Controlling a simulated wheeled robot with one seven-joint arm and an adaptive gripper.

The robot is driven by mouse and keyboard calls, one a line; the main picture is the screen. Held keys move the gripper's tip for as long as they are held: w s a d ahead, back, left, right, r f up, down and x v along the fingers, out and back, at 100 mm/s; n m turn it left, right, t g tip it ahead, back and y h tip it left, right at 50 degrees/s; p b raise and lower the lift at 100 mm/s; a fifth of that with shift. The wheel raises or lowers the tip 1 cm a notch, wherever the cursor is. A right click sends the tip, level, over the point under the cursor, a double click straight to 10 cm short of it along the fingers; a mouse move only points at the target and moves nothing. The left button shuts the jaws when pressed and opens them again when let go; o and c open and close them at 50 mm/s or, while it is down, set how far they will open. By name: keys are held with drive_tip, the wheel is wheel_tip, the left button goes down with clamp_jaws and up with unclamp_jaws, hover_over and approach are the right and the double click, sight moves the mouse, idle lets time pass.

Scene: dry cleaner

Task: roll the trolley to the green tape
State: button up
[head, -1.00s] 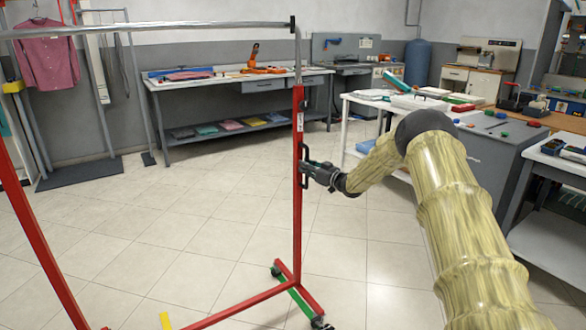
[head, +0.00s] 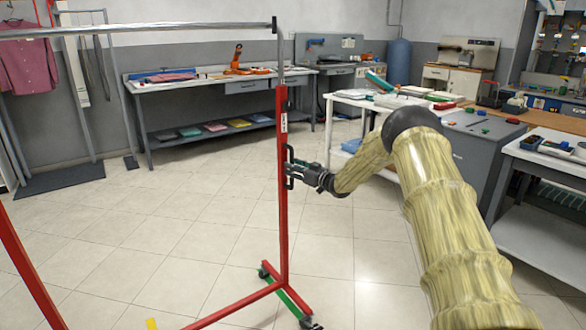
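The trolley is a tall red-framed rack with a grey top rail. Its near-side red post (head: 283,210) stands upright in the middle of the head view, on a red foot with dark castors. My gripper (head: 292,171) is at the dark handle (head: 290,155) on this post and looks shut on it; the fingertips are small and partly hidden. The green tape (head: 290,300) is a strip on the floor along the red foot, partly covered by it. The trolley's other end is cut off at left.
A piece of yellow tape (head: 151,324) lies on the floor at the bottom edge. A long workbench (head: 215,85) is behind the trolley, a white table (head: 340,99) and a grey cabinet (head: 470,150) at right. A pink shirt (head: 25,62) hangs at left. The tiled floor between is clear.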

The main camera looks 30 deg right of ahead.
drive_tip(key=v, duration=1.1)
drive_tip(key=shift+r, duration=0.1)
